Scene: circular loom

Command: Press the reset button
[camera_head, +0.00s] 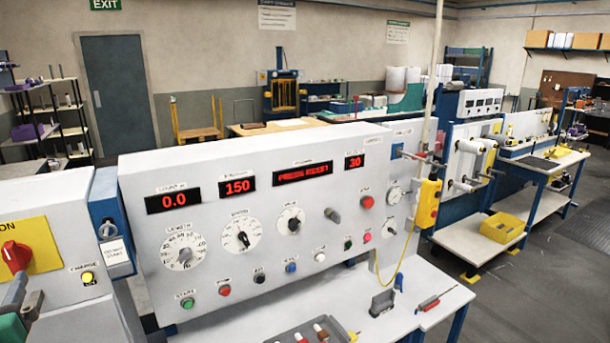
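The long white control panel (330,225) fills the middle of the view, with knobs, dials and a row of buttons. Its red display (303,173) seems to read PRESS RESET. A blue button (291,267) sits in the lower row; its small label looks like RESET but is hard to read. Left of it are a black button (259,277), a red button (224,290) and a green button (187,303). A white button (320,256) is to its right. Neither of my grippers can be made out in view.
A large red button (367,202) sits higher on the panel. Below is a white bench (430,280) with a grey tray (290,338) of tools and a red-handled tool (430,302). A yellow cable hangs at the panel's right end. A red rotary switch (15,256) is at left.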

